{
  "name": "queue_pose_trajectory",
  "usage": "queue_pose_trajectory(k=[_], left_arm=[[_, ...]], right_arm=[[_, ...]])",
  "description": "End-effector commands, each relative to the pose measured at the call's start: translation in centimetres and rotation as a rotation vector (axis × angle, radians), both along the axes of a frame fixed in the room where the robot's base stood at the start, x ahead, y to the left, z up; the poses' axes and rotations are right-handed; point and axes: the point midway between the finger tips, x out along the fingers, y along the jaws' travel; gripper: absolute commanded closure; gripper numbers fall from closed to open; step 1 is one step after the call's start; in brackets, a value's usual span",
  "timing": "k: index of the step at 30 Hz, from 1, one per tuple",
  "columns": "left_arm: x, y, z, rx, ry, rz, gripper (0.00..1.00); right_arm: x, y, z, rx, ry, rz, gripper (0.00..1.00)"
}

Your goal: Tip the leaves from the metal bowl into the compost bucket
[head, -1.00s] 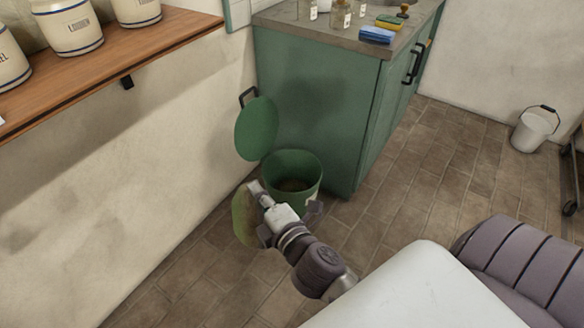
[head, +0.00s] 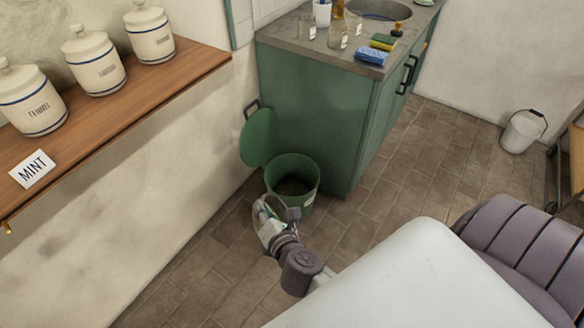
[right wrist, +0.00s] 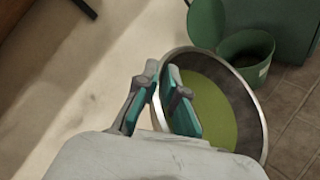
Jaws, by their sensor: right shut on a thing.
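The metal bowl (right wrist: 251,98) fills the middle right of the right wrist view, with a flat green layer of leaves (right wrist: 214,112) inside. My right gripper (right wrist: 168,102) is shut on its rim, one finger inside and one outside. In the head view the right gripper (head: 266,212) is just in front and to the left of the compost bucket (head: 291,167), and hides most of the bowl. The green bucket stands open on the floor, with dark matter inside, and also shows in the right wrist view (right wrist: 248,70). Its lid (head: 260,138) is raised behind it. My left gripper is out of view.
A green cabinet (head: 312,110) stands right behind the bucket. A wooden shelf (head: 115,110) with white jars runs along the left wall. A white bucket (head: 522,132) stands far right. The tiled floor (head: 215,275) before the compost bucket is clear.

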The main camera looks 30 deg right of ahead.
Motion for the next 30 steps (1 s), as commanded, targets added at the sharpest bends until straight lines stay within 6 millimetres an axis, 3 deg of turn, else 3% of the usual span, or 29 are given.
queue_pose_trajectory(k=[1, 11, 16, 21, 30], left_arm=[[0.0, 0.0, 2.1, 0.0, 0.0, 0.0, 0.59], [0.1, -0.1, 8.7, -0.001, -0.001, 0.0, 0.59], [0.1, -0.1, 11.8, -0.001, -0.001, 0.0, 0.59], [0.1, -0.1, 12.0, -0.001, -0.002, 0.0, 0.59], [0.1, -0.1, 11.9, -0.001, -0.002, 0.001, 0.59]], right_arm=[[0.0, 0.1, 1.3, -0.042, 0.019, 0.0, 1.0], [0.1, 0.2, 2.4, -0.418, 0.184, -0.001, 1.0], [0.1, 0.3, 3.1, -0.712, 0.313, -0.001, 1.0], [0.1, 0.1, 2.8, -0.902, 0.392, 0.0, 1.0], [0.0, 0.0, 2.7, -0.915, 0.396, 0.0, 1.0]])
